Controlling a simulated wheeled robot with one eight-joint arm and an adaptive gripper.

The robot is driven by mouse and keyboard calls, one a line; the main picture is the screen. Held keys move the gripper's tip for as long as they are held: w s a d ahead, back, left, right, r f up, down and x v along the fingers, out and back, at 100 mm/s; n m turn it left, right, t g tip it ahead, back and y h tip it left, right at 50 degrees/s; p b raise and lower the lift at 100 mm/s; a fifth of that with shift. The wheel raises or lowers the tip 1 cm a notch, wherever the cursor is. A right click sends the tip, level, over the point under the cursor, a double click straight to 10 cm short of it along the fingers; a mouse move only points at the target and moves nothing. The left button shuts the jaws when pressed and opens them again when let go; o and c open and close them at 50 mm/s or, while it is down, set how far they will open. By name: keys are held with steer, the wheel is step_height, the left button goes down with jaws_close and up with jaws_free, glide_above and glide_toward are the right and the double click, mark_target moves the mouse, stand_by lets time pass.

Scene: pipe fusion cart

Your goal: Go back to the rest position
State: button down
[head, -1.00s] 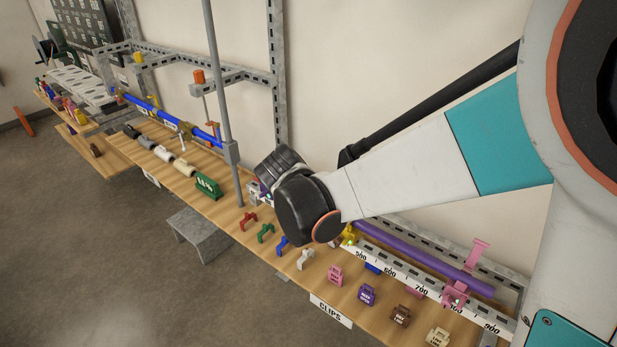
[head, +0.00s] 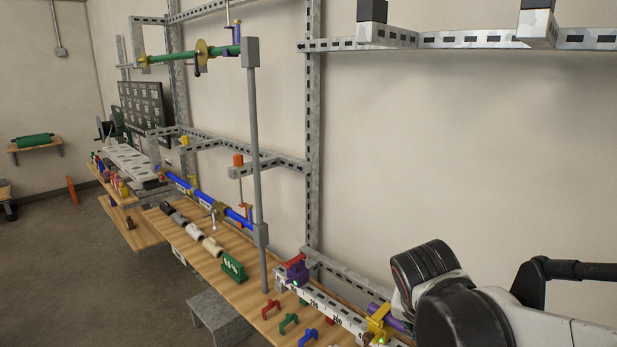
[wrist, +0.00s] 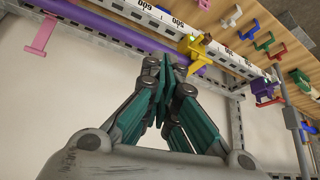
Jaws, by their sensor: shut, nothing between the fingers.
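My gripper (wrist: 165,72) shows in the wrist view with its teal-sided fingers together and nothing between them. It is in front of the wall, near the purple pipe (wrist: 100,28) and the numbered rail (wrist: 150,12). A yellow clamp (wrist: 192,47) on the rail is just beyond the fingertips in that view; I see no contact. In the head view my wrist and forearm fill the lower right, and the gripper's fingers are hidden there.
A wooden bench (head: 250,292) runs along the wall with colored clips, a green block (head: 233,265) and grey fittings. A vertical grey post (head: 256,180) and slotted frame (head: 313,150) stand left of my arm.

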steer(key=s+a+f+n+t+y+b, duration=0.1)
steer(key=s+f+n+t+y+b, duration=0.1)
steer(key=s, duration=0.8)
step_height(320, 180, down, 2)
steer(key=n+y+b, duration=0.1)
steer(key=n+b, duration=0.2)
steer(key=n, duration=0.1)
steer(key=shift+a+b, duration=0.2)
steer(key=shift+b, duration=0.2)
steer(key=c, duration=2.3)
jaws_free()
steer(key=shift+f, duration=0.1)
